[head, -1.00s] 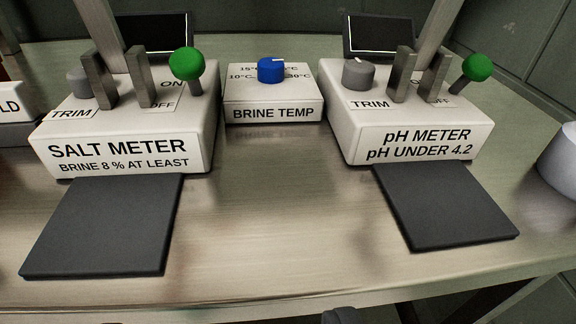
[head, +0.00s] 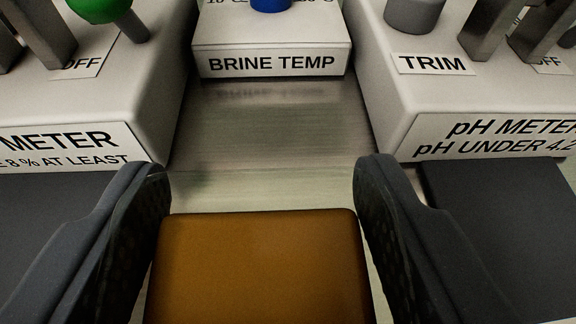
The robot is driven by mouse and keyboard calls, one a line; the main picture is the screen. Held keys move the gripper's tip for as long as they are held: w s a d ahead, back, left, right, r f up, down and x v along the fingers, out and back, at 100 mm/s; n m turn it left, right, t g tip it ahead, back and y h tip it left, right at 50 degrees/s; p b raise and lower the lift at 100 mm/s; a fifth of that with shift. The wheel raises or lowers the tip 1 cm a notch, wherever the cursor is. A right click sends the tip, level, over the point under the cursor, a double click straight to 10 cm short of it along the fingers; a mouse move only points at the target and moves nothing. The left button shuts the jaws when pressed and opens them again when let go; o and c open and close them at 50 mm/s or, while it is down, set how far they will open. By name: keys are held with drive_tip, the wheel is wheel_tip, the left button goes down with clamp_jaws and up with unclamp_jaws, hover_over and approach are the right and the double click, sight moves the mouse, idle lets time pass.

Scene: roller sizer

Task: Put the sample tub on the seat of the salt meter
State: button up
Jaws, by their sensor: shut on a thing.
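The sample tub (head: 260,265), a brown-amber block with rounded corners, is between the two dark fingers of my gripper (head: 263,170). My gripper is shut on it; its lower part is cut off by the picture edge. The salt meter (head: 180,60) is the white box at the left, partly out of view, with a green-knobbed lever. A flat dark grey pad (head: 40,205), apparently its seat, lies in front of it, partly hidden by my left finger. The tub is to the right of this pad, between the two meters' pads.
The pH meter (head: 378,70) stands at the right with its own dark pad (head: 510,190) in front. The brine temp box (head: 270,62) with a blue knob (head: 270,4) stands between the meters. Bare metal bench (head: 270,135) shows between them.

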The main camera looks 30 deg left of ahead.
sight(275, 245)
drive_tip(key=shift+w+a, duration=0.15)
drive_tip(key=shift+w, duration=0.2)
drive_tip(key=shift+w+a+f, duration=0.1)
drive_tip(key=shift+w+f, duration=0.1)
drive_tip(key=shift+f, duration=0.3)
drive_tip(key=shift+w+f, duration=0.2)
drive_tip(key=shift+f, duration=0.85)
drive_tip(key=shift+f, duration=0.25)
drive_tip(key=o, duration=1)
drive_tip(key=shift+o, duration=0.2)
drive_tip(key=f+v, duration=0.1)
drive_tip(key=v, duration=1.3)
drive_tip(key=shift+s+f, duration=0.15)
